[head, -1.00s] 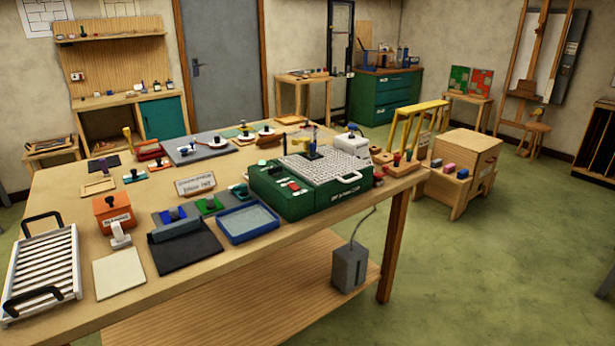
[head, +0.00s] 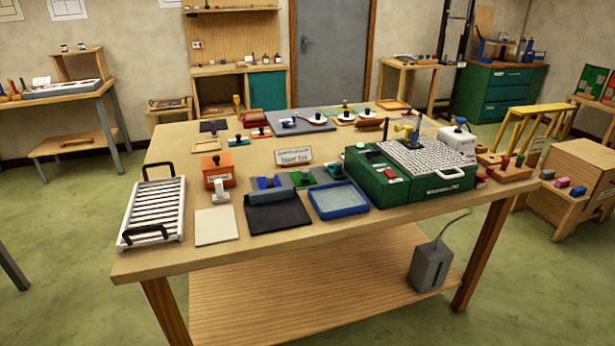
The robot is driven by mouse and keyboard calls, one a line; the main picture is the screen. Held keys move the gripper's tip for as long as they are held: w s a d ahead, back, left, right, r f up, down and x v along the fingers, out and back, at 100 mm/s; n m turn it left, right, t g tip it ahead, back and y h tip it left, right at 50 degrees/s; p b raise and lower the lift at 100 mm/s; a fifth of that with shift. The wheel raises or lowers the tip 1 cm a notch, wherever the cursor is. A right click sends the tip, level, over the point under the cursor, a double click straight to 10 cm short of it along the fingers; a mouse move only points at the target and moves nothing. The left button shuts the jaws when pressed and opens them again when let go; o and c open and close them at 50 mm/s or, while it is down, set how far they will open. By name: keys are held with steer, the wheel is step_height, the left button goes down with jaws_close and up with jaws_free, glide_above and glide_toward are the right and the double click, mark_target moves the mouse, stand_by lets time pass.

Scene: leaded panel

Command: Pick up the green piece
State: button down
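A small green piece with a darker knob (head: 302,179) lies on the wooden workbench (head: 165,258), behind the blue-rimmed tray (head: 338,199) and the dark mat (head: 280,216). A blue piece (head: 264,183) is to its left and a teal piece (head: 334,171) to its right. Another small greenish piece (head: 345,109) shows at the back of the bench, too small to make out well. My gripper is not in view.
A white slatted rack (head: 153,212) stands at the bench's left end, near an orange box (head: 218,170). A large green machine (head: 412,170) stands right of the tray. Another table (head: 70,97) is at far left. Green floor is open at left.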

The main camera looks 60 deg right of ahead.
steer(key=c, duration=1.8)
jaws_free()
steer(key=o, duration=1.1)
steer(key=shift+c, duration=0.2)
